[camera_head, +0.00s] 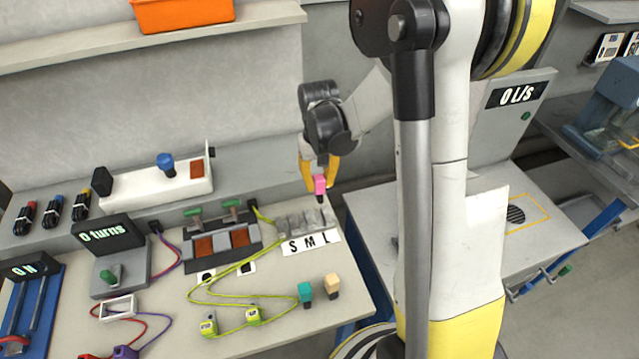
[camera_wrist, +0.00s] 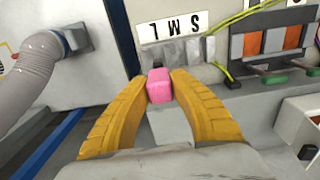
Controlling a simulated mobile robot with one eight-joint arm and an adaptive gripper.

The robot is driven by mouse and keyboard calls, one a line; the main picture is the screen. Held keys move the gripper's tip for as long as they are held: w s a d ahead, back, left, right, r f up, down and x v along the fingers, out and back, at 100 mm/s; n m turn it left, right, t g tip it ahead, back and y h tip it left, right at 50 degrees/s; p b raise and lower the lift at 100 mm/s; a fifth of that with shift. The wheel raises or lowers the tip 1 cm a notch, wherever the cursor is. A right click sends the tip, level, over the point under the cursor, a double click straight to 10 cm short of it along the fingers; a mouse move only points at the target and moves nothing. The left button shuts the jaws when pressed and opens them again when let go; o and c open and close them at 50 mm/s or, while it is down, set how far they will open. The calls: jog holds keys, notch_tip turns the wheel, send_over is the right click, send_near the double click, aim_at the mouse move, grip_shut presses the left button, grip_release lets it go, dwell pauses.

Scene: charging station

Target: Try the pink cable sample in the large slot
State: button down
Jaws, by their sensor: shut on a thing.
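The pink cable sample (camera_head: 320,185) has a pink body and a dark tip that points down. My gripper (camera_head: 321,178) is shut on it and holds it above the back right part of the workbench. In the wrist view the pink cable sample (camera_wrist: 159,86) sits between the two yellow fingers of my gripper (camera_wrist: 160,92). The grey slot block (camera_head: 300,222) with the S M L label (camera_head: 311,242) lies just below and left of the sample. The large slot (camera_head: 325,217) is at the block's right end, by the L. The slot openings are too small to make out.
A teal sample (camera_head: 305,292) and a tan sample (camera_head: 332,285) stand near the bench's right front. A yellow-green cable (camera_head: 230,270) runs to a switch unit (camera_head: 218,240) left of the slot block. A white box (camera_head: 155,187) stands behind.

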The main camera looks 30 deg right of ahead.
aim_at(319, 197)
jog(key=shift+f, duration=0.1)
jog(key=shift+f+b, duration=2.6)
jog(key=shift+f, duration=0.25)
jog(key=shift+f+b, duration=2.15)
jog(key=shift+f, duration=0.1)
jog(key=c, duration=1.2)
grip_release()
notch_tip(319, 197, up, 12)
jog(key=shift+r, duration=0.1)
